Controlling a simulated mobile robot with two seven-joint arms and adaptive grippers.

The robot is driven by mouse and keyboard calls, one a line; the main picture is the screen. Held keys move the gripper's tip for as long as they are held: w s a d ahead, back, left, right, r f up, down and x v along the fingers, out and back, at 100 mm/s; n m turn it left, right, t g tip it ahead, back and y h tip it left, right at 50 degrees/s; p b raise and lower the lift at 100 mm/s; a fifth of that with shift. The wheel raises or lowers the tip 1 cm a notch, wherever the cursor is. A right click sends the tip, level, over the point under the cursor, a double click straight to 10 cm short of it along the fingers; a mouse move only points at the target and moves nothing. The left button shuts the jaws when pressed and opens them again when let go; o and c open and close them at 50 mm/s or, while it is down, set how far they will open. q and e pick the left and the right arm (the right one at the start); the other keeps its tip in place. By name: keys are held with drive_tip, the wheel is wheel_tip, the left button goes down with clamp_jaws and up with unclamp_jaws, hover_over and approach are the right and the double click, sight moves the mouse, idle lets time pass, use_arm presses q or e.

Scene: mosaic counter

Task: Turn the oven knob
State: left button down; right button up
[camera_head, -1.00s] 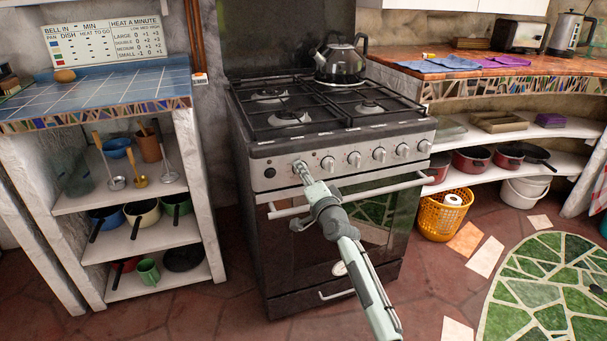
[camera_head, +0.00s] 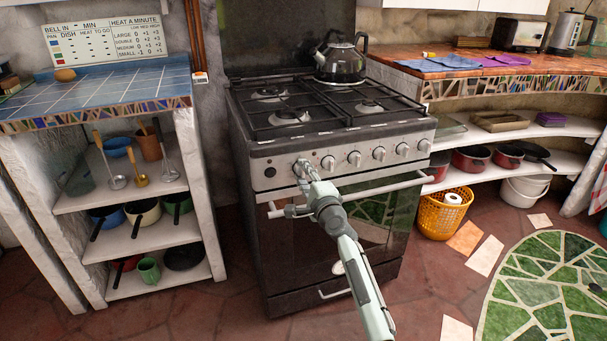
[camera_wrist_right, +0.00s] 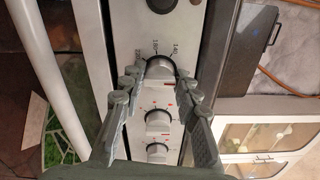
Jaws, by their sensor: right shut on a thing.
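The oven knob (camera_wrist_right: 159,62) is a round metallic knob with temperature marks around it, on the silver control panel of the oven (camera_head: 262,150). It is the leftmost of the row in the head view, where my gripper mostly covers it. My right gripper (camera_head: 303,171) reaches it from the front. In the right wrist view the two fingers of this gripper (camera_wrist_right: 160,72) stand on either side of the knob and are shut on it. My left gripper is in neither view.
More knobs (camera_head: 354,159) run along the panel to the right. The oven door handle (camera_head: 385,190) crosses just below my right gripper. A black kettle (camera_head: 340,62) stands on the hob. Shelves (camera_head: 75,200) stand left, and an orange basket (camera_head: 440,217) right.

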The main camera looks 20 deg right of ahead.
idle(0.3)
drive_tip(key=o, duration=1)
drive_tip(key=shift+o, duration=0.8)
